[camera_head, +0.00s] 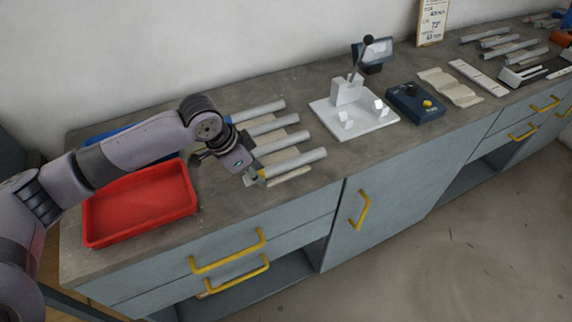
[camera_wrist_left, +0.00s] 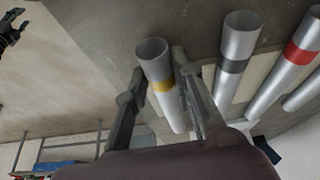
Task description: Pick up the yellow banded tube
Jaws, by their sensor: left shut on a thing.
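The yellow banded tube (camera_head: 298,162) is a grey metal tube, the nearest to the front edge in a row on the counter. In the left wrist view the tube (camera_wrist_left: 157,68) shows its open end and yellow band. My left gripper (camera_head: 257,178) is shut on it near the band, with one finger on each side. The wrist view shows the fingers (camera_wrist_left: 160,88) around the tube. A dark gripper shape (camera_wrist_left: 10,28), probably my right gripper, shows small at the left edge of the wrist view; its jaw state is unclear.
Beside the held tube lie a dark banded tube (camera_wrist_left: 238,60), a red banded tube (camera_wrist_left: 290,75) and another grey tube. A red tray (camera_head: 140,205) stands at the left, with a blue tray (camera_head: 105,135) behind it. A white fixture (camera_head: 355,118) and blue control box (camera_head: 414,103) stand rightward.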

